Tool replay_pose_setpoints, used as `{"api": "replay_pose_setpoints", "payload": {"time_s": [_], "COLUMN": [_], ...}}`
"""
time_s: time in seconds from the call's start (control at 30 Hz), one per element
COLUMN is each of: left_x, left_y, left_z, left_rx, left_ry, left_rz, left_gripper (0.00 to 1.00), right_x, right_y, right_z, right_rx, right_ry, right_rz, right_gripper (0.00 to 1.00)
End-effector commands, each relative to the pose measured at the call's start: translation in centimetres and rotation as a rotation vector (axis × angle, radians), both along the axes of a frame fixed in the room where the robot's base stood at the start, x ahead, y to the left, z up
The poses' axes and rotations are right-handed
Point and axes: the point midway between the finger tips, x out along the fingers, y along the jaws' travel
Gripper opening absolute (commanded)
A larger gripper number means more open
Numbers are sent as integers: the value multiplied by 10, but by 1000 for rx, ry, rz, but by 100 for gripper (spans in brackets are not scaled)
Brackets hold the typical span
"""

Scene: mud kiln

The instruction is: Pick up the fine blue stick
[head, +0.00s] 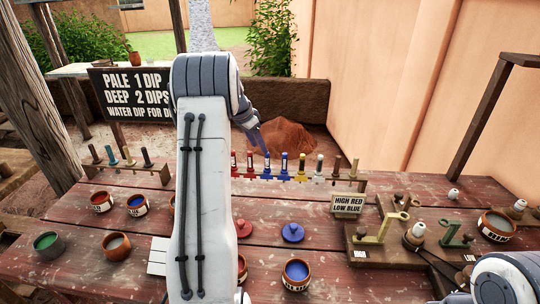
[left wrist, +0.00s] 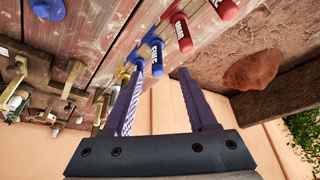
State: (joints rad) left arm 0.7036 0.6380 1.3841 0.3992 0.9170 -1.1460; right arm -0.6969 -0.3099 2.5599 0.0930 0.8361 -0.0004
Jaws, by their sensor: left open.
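Two blue sticks stand side by side in a rack, the left one (head: 266,166) beside the red sticks and the right one (head: 284,166) beside the yellow stick. Their labels are too small to tell which is the fine one. In the left wrist view, one blue stick (left wrist: 157,58) lies in line with the gap between my fingers, and the other blue stick (left wrist: 137,60) is near the left fingertip. My left gripper (head: 259,140) is open and empty, at the upper end of the left blue stick; it also shows in the left wrist view (left wrist: 160,73). My right gripper is out of view.
Red sticks (head: 234,163) stand left of the blue ones; yellow (head: 301,167), white (head: 319,168) and brown sticks (head: 336,170) stand right. Bowls, a blue lid (head: 292,232) and a sign (head: 348,204) are on the table. A reddish mound (head: 284,137) lies behind.

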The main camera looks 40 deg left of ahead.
Motion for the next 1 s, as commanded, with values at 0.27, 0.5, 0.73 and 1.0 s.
{"api": "replay_pose_setpoints", "payload": {"time_s": [0.27,0.5,0.73,1.0], "left_x": [18,25,34,34], "left_y": [-11,-13,-13,-11], "left_z": [-35,-60,-84,-86], "left_rx": [-1,-3,0,0], "left_ry": [2,6,1,1], "left_rz": [-10,-9,-8,-5], "left_gripper": [58,58,58,50], "right_x": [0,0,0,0], "right_y": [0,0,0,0], "right_z": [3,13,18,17], "right_rx": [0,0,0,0], "right_ry": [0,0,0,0], "right_rz": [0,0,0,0], "right_gripper": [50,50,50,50]}}
